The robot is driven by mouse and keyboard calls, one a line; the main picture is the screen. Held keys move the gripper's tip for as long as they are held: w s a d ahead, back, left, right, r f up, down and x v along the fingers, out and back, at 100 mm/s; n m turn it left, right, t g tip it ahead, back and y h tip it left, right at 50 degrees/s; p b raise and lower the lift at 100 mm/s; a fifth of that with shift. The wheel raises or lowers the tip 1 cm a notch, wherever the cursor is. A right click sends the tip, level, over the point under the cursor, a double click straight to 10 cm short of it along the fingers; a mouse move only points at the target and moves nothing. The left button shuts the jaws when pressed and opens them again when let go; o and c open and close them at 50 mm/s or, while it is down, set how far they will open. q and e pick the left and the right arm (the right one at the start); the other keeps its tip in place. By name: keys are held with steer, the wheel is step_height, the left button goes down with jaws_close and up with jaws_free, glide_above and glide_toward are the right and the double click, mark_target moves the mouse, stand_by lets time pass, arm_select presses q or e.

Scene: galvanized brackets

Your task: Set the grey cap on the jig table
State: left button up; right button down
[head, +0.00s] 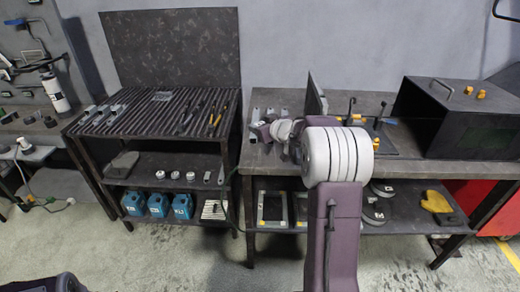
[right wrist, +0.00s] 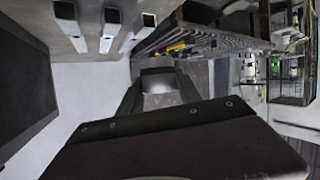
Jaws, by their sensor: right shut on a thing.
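My right gripper (head: 262,132) is over the left part of the right-hand bench (head: 385,168) in the head view, partly hidden by my own arm. In the right wrist view its two fingers (right wrist: 158,78) are shut on a round grey piece, which I take to be the grey cap (right wrist: 158,66). The cap is hard to make out in the head view. The slatted table (head: 150,112) stands to the left with tools on top. No label shows which one is the jig table. My left gripper is not in view.
Several square grey tubes (right wrist: 110,28) lie close to the gripper on the bench. An upright dark plate (head: 316,95) and a fixture with orange clamps (head: 377,124) stand further right, then a dark box (head: 455,115). Lower shelves hold blue boxes (head: 157,205).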

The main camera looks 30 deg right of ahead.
steer(key=shift+a+f, duration=0.1)
steer(key=b, duration=0.4)
glide_above(261, 157)
step_height(261, 157, down, 6)
steer(key=shift+w+a+f, duration=0.1)
steer(key=shift+f, duration=0.1)
step_height(261, 157, down, 4)
steer(key=b, duration=0.3)
steer(key=shift+r, duration=0.15)
steer(key=c, duration=0.8)
jaws_free()
